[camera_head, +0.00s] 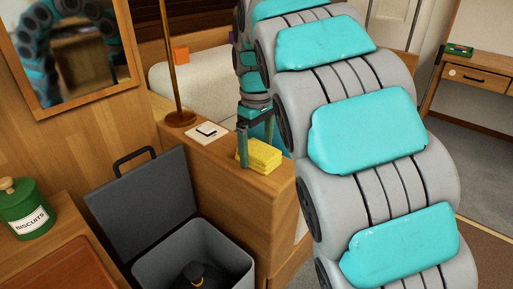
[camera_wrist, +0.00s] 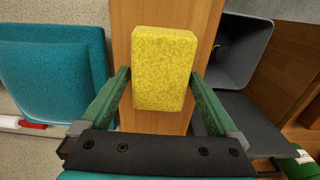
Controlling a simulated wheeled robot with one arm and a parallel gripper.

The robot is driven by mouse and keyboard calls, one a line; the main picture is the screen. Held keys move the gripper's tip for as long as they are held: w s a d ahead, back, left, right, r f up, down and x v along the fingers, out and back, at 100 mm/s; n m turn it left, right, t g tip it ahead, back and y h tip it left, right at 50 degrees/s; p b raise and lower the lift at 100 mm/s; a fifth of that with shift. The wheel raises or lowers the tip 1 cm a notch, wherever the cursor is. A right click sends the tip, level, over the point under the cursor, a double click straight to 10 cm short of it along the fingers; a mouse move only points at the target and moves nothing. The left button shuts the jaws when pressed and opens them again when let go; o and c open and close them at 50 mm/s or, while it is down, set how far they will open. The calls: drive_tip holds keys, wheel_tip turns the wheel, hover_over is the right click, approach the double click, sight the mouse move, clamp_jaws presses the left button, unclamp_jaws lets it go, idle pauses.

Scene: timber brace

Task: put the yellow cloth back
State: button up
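The yellow cloth (camera_head: 259,156), a thick folded pad, lies on top of the narrow wooden ledge (camera_head: 225,154) near its front end. In the wrist view the cloth (camera_wrist: 164,68) sits between the fingertips. My gripper (camera_wrist: 160,76) is open, with one green finger at each long side of the cloth. I cannot tell whether the fingers touch it. In the head view my gripper (camera_head: 255,140) points down at the cloth; one finger shows at its left edge, and my arm hides part of the scene to the right.
An open grey bin (camera_head: 196,262) with a raised lid (camera_head: 142,205) stands left of the ledge, a dark object inside. A white card (camera_head: 206,132) and a brass pole (camera_head: 181,117) are farther back on the ledge. A green biscuit tin (camera_head: 24,208) stands at left. A teal cushion (camera_wrist: 52,75) lies beside the ledge.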

sight(256, 147)
drive_tip(key=shift+r, duration=0.15)
drive_tip(key=shift+r+p, duration=1.85)
drive_tip(key=shift+r, duration=4.1)
drive_tip(key=shift+f, duration=0.1)
drive_tip(key=s+d+f+m, duration=0.3)
drive_tip(key=s+f, duration=0.3)
drive_tip(key=s, duration=0.5)
drive_tip(key=s+d+f+m+g, duration=0.1)
drive_tip(key=s+d+f+m, duration=0.2)
drive_tip(key=s+f, duration=0.4)
drive_tip(key=s+d+f+m, duration=0.3)
drive_tip(key=s+d+f, duration=0.2)
drive_tip(key=s, duration=1)
wheel_tip(256, 147, down, 2)
drive_tip(key=shift+f+g, duration=0.15)
drive_tip(key=shift+g, duration=0.25)
drive_tip(key=shift+a, duration=0.1)
